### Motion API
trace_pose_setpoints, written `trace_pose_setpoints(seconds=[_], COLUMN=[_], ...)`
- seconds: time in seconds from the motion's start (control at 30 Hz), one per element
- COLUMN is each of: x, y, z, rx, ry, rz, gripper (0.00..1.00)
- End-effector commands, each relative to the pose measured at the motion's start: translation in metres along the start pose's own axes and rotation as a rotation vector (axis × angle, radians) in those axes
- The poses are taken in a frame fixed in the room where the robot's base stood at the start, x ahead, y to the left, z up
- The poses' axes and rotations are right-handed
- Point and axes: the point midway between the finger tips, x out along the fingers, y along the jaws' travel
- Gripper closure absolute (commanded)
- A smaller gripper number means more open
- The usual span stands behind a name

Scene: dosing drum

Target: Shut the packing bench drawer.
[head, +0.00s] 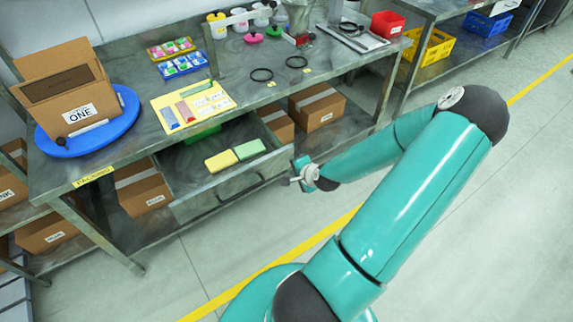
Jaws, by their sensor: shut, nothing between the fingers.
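The packing bench (118,157) is a grey metal table with a yellow label on its front edge. Its drawer (196,203) stands pulled out below the top. A yellow block (221,161) and a green block (250,149) lie inside it, and a green item (202,134) shows at its back. My gripper (288,182) is shut and empty at the drawer's front right corner. I cannot tell whether it touches the drawer front. My arm reaches in from the right, and the gripper's far side is hidden.
An open box marked ONE (68,98) stands on a blue turntable (118,118) on the bench. Cartons (317,106) sit on the shelf beneath. A second bench with a yellow crate (428,48) stands at the back right. The floor in front is clear.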

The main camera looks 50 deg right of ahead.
Motion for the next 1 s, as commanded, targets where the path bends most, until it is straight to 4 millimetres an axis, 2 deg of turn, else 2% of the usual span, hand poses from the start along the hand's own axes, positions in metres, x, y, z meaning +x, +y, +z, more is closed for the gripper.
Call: trace_pose_setpoints(seconds=[0.1,0.3,0.83,1.0], x=[0.017,0.032,0.037,0.047], y=[-0.009,-0.023,-0.028,-0.037], z=[0.002,0.001,0.001,0.002], rx=[-0.004,-0.002,-0.001,-0.002], ry=[-0.001,0.000,0.000,-0.001], rz=[0.000,0.000,0.000,0.000], gripper=[1.00,1.00,1.00,1.00])
